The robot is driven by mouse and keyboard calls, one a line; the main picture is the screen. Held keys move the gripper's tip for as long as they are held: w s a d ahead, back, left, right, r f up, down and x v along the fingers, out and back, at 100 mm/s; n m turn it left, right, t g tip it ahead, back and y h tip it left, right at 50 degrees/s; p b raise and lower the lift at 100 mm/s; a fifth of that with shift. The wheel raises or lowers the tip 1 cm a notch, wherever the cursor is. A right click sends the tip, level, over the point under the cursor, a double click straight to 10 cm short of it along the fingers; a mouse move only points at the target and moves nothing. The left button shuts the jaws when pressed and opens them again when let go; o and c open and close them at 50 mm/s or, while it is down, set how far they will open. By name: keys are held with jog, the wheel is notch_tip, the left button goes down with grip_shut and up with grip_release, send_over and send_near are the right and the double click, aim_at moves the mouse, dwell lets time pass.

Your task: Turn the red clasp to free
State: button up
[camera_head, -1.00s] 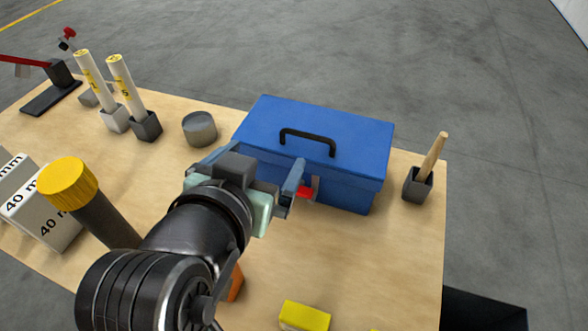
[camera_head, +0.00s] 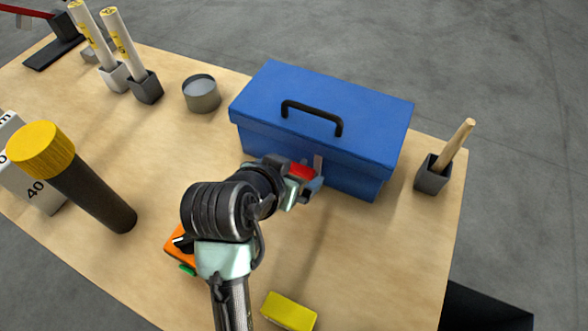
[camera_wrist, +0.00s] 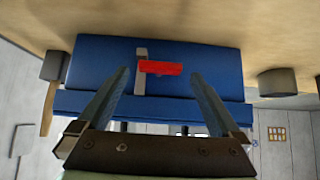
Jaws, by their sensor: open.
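A blue toolbox (camera_head: 340,120) with a black handle on its lid stands on the wooden table, lid down. The red clasp (camera_head: 302,171) is on its front face. In the wrist view the toolbox (camera_wrist: 210,62) appears upside down, and the clasp (camera_wrist: 160,68) lies sideways across a grey upright strip (camera_wrist: 140,72). My gripper (camera_head: 312,182) is at the toolbox front, close to the clasp. In the wrist view my gripper (camera_wrist: 158,78) is open, with one finger on each side of the clasp. Neither finger visibly touches it.
A grey holder (camera_head: 433,175) with a wooden stick stands right of the toolbox. A round grey tin (camera_head: 201,94) stands left of it. A dark cylinder with a yellow cap (camera_head: 42,150), a yellow block (camera_head: 289,311) and an orange object (camera_head: 178,246) are nearer. The table front right is clear.

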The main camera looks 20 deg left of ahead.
jog(key=shift+w+f, duration=0.45)
jog(key=shift+w, duration=0.05)
jog(key=c, duration=1.3)
jog(key=shift+r+p, duration=0.1)
jog(key=shift+p, duration=0.2)
jog(key=shift+a+r+n+h+p, duration=0.15)
jog(key=shift+n+h+p, duration=0.15)
jog(key=shift+h+p, duration=0.3)
jog(key=shift+a+n+h+p, duration=0.25)
jog(key=shift+h+p, duration=0.25)
jog(key=shift+p, duration=0.35)
jog(key=shift+a+f+n+h+p, duration=0.2)
jog(key=shift+n+h+p, duration=0.3)
jog(key=shift+h, duration=0.3)
jog(key=shift+a+f+n+h+p, duration=0.2)
jog(key=shift+n+h+p, duration=0.15)
jog(key=shift+n+h, duration=0.35)
